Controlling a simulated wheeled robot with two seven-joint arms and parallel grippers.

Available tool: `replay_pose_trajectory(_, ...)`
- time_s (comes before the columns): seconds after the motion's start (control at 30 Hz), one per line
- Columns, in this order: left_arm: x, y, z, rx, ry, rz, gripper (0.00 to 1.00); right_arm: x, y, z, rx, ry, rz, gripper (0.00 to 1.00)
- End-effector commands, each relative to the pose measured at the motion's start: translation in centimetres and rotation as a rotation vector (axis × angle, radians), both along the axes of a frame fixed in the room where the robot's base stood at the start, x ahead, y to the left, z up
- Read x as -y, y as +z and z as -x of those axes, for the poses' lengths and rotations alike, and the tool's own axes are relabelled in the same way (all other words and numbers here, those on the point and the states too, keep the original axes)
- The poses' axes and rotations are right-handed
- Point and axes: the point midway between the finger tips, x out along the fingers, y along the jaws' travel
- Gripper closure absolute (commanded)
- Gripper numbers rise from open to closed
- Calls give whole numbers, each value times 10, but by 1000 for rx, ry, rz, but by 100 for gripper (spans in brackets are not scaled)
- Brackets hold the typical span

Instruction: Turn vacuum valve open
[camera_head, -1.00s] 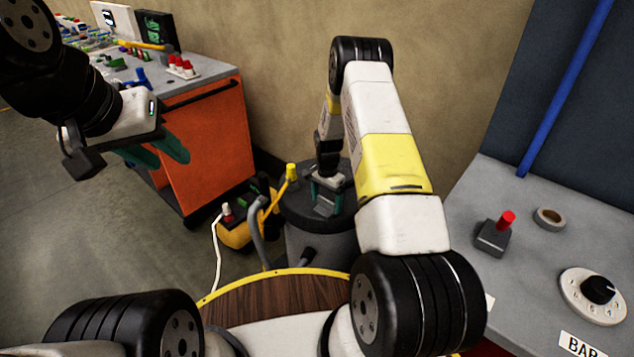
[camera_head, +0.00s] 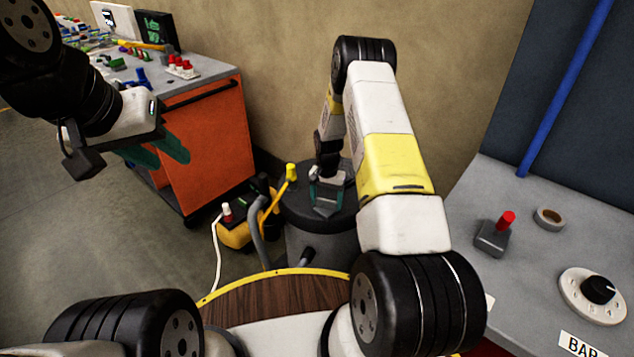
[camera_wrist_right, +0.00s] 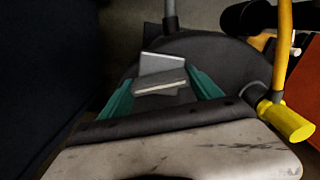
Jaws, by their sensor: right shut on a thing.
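A grey drum (camera_head: 305,243) with a dark round lid (camera_head: 290,206) stands on the floor near the wall. A yellow lever (camera_head: 277,199) with a thick yellow end (camera_head: 291,172) rises at the drum's left side; it also shows in the right wrist view (camera_wrist_right: 284,118). My right gripper (camera_head: 327,207) is over the lid, apart from the yellow lever. It is shut on a grey block (camera_wrist_right: 162,66) that lies between its green fingers; I cannot tell what the block belongs to. My left gripper (camera_head: 165,150) is open and empty in front of the orange cabinet.
An orange cabinet (camera_head: 212,138) with small parts on top stands at the left. A yellow-black unit (camera_head: 232,236) with a white cable and a grey hose is beside the drum. A grey bench (camera_head: 520,270) at the right bears a red-tipped switch (camera_head: 497,235), tape ring (camera_head: 549,218) and dial (camera_head: 595,297).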

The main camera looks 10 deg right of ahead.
Motion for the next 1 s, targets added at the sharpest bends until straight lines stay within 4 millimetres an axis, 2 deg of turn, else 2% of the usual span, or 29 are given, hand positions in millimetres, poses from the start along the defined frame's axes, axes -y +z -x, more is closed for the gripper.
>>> replay_pose_trajectory(1.0,0,0,0,0,0,0,64,0,0,0,0,946,-1,68)
